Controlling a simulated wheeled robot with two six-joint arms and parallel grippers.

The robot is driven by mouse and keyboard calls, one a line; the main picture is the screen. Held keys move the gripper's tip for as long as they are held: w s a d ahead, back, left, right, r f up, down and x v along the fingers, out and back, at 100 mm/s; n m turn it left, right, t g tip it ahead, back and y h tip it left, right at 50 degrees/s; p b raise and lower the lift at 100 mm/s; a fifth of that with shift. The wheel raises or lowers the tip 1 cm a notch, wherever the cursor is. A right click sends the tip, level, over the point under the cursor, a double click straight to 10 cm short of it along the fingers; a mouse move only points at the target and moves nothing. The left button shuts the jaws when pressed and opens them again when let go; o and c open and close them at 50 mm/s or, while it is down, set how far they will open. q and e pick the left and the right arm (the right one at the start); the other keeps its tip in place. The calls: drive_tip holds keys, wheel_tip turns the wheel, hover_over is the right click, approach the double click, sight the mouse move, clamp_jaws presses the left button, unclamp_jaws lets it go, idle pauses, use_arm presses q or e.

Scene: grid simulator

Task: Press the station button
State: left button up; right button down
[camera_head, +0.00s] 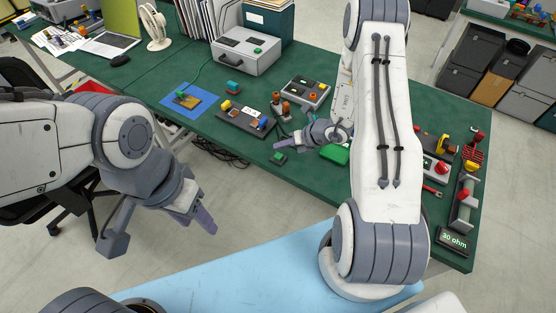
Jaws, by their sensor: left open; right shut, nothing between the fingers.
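A small dark block with a green top (278,158), which looks like a push button, sits near the front edge of the green table. My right gripper (281,145) is shut and empty, with its tips just above and behind that block; I cannot tell if they touch. A grey box (240,55) at the back carries a small green button (257,50). A white box with a red button (440,166) stands at the right. Which one is the station button is not marked. My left gripper (201,214) is open and empty, in front of the table over the floor.
A blue mat (197,103) with a small part, a dark terminal block (241,121) and a battery-like holder (308,90) lie on the table (305,180). A "30 ohm" display (454,241) is at the right corner. My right arm hides the table's middle right.

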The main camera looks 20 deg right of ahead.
sight(281, 158)
drive_tip(key=shift+f+b, duration=0.95)
drive_tip(key=shift+f, duration=0.45)
drive_tip(key=shift+f, duration=0.15)
idle(0.8)
drive_tip(key=shift+w+f+b, duration=0.1)
drive_tip(key=shift+f+b, duration=0.15)
drive_tip(key=shift+b, duration=0.2)
drive_tip(key=shift+f+b, duration=0.45)
drive_tip(key=shift+f, duration=0.05)
idle(0.4)
drive_tip(key=shift+r, duration=0.1)
drive_tip(key=shift+r+p, duration=0.6)
drive_tip(key=shift+r, duration=0.15)
drive_tip(key=shift+r+p, duration=1.9)
drive_tip(key=shift+r, duration=0.7)
